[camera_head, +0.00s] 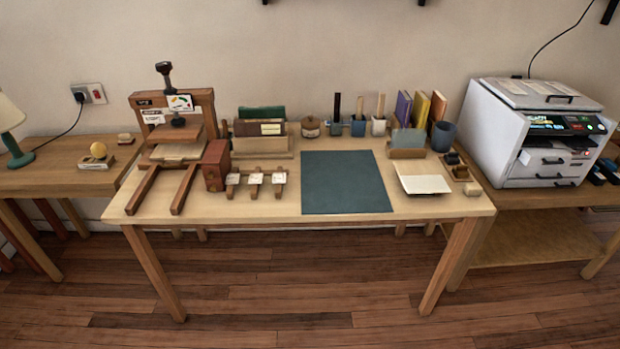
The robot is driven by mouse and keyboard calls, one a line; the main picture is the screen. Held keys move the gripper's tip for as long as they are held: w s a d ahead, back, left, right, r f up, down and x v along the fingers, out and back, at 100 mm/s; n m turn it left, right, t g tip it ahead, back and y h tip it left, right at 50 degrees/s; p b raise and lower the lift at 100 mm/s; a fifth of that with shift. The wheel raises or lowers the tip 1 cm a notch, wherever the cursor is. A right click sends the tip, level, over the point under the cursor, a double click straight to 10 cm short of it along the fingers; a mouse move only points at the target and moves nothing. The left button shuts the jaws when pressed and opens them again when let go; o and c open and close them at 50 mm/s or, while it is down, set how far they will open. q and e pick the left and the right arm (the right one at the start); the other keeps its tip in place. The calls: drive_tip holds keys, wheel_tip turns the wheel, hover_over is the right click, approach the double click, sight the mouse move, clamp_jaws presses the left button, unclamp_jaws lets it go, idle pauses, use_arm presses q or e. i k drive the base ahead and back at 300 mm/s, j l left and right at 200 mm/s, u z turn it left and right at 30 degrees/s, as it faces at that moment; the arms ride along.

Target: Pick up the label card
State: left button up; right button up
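I cannot tell for sure which piece is the label card. A larger cream sheet or open booklet (425,184) lies right of the green mat. A small whitish label (271,129) shows on the front of an upright dark book in a wooden holder. Neither of my grippers is in view.
The wooden table (325,207) carries a dark green mat (345,181), bare on top. A wooden press (176,125) and a reddish block (215,165) stand left. Tool cups (358,126) and upright books (437,107) stand behind. A printer (535,130) stands right, a lamp (12,125) left.

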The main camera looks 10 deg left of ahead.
sight(277, 177)
drive_tip(key=j+z, duration=0.3)
drive_tip(key=z, duration=0.15)
drive_tip(key=i+j+z, duration=0.1)
drive_tip(key=j+z, duration=0.6)
drive_tip(key=z, duration=0.2)
drive_tip(key=k+j+z, duration=0.1)
drive_tip(key=j+z, duration=0.3)
drive_tip(key=l, duration=0.1)
